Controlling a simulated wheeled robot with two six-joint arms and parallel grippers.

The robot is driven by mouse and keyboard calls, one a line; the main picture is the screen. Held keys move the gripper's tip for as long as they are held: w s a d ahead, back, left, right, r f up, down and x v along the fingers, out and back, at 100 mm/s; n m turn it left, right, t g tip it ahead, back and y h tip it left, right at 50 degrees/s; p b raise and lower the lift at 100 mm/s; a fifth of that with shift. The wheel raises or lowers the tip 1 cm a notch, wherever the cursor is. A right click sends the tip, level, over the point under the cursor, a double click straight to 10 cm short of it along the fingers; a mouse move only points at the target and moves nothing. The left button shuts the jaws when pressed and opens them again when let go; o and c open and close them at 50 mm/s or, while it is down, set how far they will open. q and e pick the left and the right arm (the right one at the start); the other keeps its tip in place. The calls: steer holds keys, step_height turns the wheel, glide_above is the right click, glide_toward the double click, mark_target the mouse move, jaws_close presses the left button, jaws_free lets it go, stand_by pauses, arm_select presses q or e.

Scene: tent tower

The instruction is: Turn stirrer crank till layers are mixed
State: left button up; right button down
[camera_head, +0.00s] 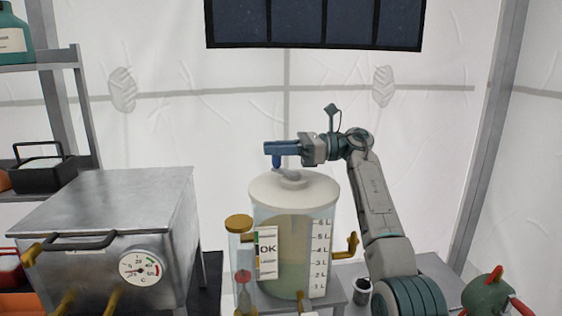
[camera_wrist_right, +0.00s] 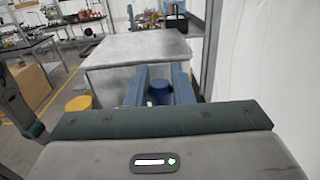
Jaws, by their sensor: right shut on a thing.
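The clear tank (camera_head: 300,245) stands at the lower middle of the head view, with a litre scale on its right side. Its contents look beige above and greener below, with a soft border. A white lid (camera_head: 317,188) covers it, and the stirrer crank (camera_head: 291,175) sits on top. My right gripper (camera_head: 281,149) is shut on the crank's blue knob (camera_head: 277,161), above the lid's left part. In the right wrist view the blue knob (camera_wrist_right: 160,92) sits between the two blue fingers (camera_wrist_right: 160,86). My left gripper is not in view.
A metal box with a dial gauge (camera_head: 140,267) stands left of the tank. A brown-capped side tube with an OK card (camera_head: 268,254) is at the tank's left. A brass tap (camera_head: 347,245) sticks out right. A green round object (camera_head: 486,297) is at lower right.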

steer(key=g, duration=0.1)
steer(key=n+g, duration=0.1)
steer(key=shift+s+a+n+g+h, duration=0.25)
steer(key=shift+s+n+g+h, duration=0.05)
steer(key=shift+s+n+g, duration=0.1)
steer(key=shift+s+a+n+g+h, duration=0.1)
steer(key=shift+s+n+g+h, duration=0.1)
steer(key=shift+n+g, duration=0.25)
steer(key=shift+s+a+n+g+h, duration=0.1)
steer(key=shift+n+g+h, duration=0.15)
steer(key=shift+g, duration=0.3)
steer(key=shift+f, duration=0.1)
steer(key=c, duration=1.3)
jaws_free()
